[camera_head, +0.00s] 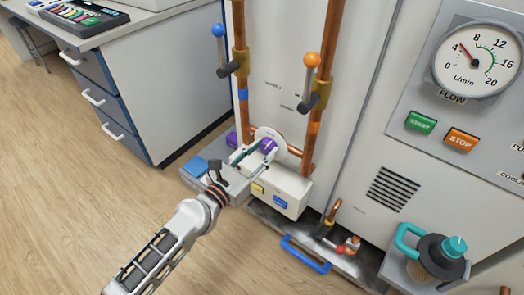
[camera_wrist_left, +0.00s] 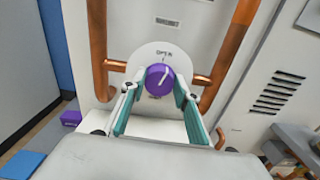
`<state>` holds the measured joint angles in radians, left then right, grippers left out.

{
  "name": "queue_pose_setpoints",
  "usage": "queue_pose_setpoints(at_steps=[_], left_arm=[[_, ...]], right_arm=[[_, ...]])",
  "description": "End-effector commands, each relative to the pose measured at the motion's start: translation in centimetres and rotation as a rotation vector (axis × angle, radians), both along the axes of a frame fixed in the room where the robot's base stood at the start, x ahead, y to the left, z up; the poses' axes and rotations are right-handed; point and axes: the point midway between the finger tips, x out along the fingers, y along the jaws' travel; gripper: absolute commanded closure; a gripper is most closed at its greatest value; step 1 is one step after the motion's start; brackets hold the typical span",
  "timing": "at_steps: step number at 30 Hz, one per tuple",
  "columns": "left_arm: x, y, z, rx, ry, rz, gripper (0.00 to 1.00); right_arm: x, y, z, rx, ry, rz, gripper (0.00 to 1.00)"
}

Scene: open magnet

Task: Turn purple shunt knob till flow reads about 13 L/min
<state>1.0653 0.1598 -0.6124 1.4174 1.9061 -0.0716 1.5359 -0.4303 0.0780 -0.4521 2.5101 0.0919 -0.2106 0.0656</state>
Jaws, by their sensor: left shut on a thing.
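The purple shunt knob (camera_head: 269,145) sits on a round white plate between two copper pipes. In the left wrist view the knob (camera_wrist_left: 158,79) has a white line tilted to the upper right, below the word OPEN (camera_wrist_left: 164,53). My left gripper (camera_head: 255,149) reaches in from the left and is shut on the knob, with one teal-padded finger on each side of it. The flow gauge (camera_head: 478,62) at top right has its red needle near 4 L/min on a 0 to 20 scale. My right gripper is not in view.
Two pipe levers stand above, one with a blue ball (camera_head: 218,30) and one with an orange ball (camera_head: 312,60). Green START (camera_head: 421,121) and orange STOP (camera_head: 461,139) buttons are below the gauge. A teal-handled device (camera_head: 441,258) stands at lower right. The floor at left is clear.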

Motion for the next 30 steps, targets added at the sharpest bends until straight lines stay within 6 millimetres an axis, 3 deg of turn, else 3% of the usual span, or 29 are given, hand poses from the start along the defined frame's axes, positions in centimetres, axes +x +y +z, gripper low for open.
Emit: queue_pose_setpoints(at_steps=[8,30], left_arm=[[-0.08,-0.05,-0.12,0.12,-0.086,0.0,0.91],[-0.26,-0.28,-0.33,0.684,-0.496,-0.002,0.91]], right_arm=[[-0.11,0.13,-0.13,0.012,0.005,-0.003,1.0],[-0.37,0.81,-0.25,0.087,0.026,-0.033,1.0]])
